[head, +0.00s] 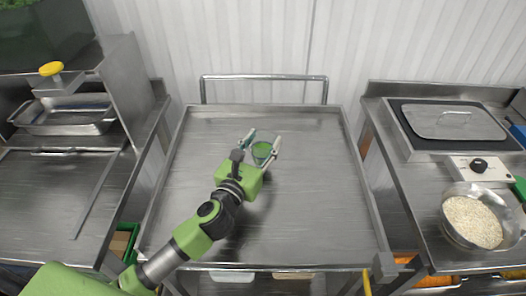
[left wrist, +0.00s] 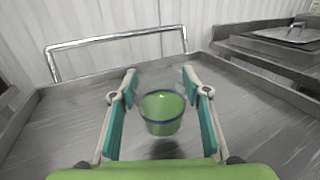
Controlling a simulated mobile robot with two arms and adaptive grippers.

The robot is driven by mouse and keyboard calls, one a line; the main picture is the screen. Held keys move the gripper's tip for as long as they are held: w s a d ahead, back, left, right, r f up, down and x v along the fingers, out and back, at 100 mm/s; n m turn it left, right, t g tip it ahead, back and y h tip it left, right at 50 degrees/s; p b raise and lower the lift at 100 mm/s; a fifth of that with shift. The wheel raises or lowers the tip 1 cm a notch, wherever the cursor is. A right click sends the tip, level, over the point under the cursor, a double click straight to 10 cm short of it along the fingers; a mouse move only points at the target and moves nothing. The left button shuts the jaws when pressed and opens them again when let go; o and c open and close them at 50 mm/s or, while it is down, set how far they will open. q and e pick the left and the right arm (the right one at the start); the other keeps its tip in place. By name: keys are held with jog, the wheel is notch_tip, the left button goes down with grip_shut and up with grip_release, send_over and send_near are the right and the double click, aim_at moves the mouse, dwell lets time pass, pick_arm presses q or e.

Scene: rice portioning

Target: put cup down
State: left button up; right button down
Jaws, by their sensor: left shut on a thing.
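A small green cup (head: 262,151) with a blue rim is over the middle of the steel cart top (head: 310,215). It also shows in the left wrist view (left wrist: 162,116), upright between the fingers. My left gripper (head: 263,144) is shut on the cup, with one teal-padded finger on each side of it. A dark shadow lies below the cup in the left wrist view; I cannot tell whether its base touches the cart top. My right gripper does not show.
The cart top around the cup is clear, with a rail (head: 264,77) at its back. The right counter holds a bowl of rice (head: 472,222) and a lidded steel unit (head: 452,122). The left counter holds a steel tray (head: 62,128).

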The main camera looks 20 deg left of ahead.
aim_at(259, 158)
pick_arm(q)
notch_tip(259, 158, down, 3)
jog(key=shift+w+d+f+b, duration=0.1)
jog(key=shift+f+b, duration=0.05)
jog(key=shift+b, duration=0.3)
jog(key=shift+f, duration=0.1)
jog(key=o, duration=1.3)
